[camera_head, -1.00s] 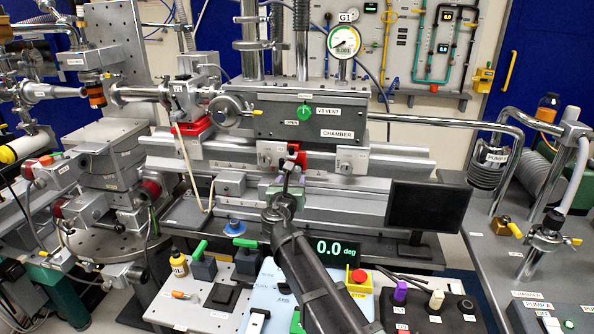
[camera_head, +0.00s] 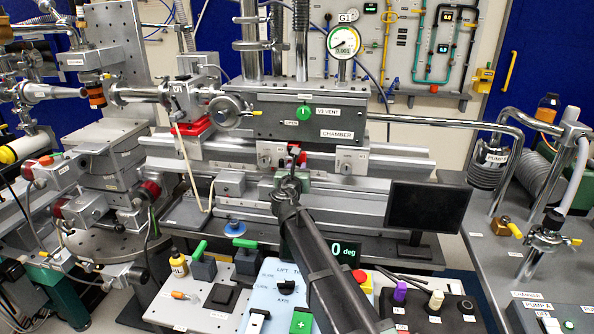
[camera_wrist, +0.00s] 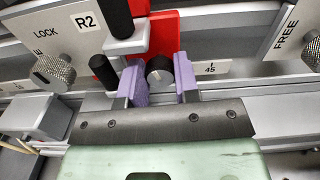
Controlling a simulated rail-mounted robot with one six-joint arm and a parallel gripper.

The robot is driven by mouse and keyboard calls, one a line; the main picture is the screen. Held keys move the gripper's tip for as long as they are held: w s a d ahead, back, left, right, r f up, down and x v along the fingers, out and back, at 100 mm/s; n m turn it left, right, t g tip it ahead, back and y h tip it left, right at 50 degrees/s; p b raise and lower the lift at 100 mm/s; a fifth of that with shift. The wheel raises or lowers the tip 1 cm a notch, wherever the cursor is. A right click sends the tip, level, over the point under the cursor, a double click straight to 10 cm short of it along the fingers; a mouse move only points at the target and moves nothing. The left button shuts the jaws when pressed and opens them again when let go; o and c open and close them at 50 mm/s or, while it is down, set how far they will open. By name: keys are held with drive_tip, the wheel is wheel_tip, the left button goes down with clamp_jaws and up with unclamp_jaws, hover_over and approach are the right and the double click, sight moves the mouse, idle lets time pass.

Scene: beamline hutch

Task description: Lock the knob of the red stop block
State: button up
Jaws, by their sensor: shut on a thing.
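The red stop block (camera_wrist: 165,35) is upper middle in the wrist view. In the head view a small part of the red block (camera_head: 303,158) shows under the chamber. Its dark round knob (camera_wrist: 159,70), with a pale line on its face, sits in front of the red block. My gripper (camera_wrist: 160,80) has its purple fingers on the left and right sides of the knob, shut on it. In the head view my gripper (camera_head: 290,180) reaches the rail below the chamber, and my arm hides much of it.
A LOCK plate marked R2 (camera_wrist: 85,22) with a knurled knob (camera_wrist: 53,73) is at left. A FREE plate (camera_wrist: 287,35) is at right. Dark handles (camera_wrist: 103,72) stand close to the left finger. A black monitor (camera_head: 428,212) stands right of my arm.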

drive_tip(key=m, duration=0.4)
drive_tip(key=o, duration=0.9)
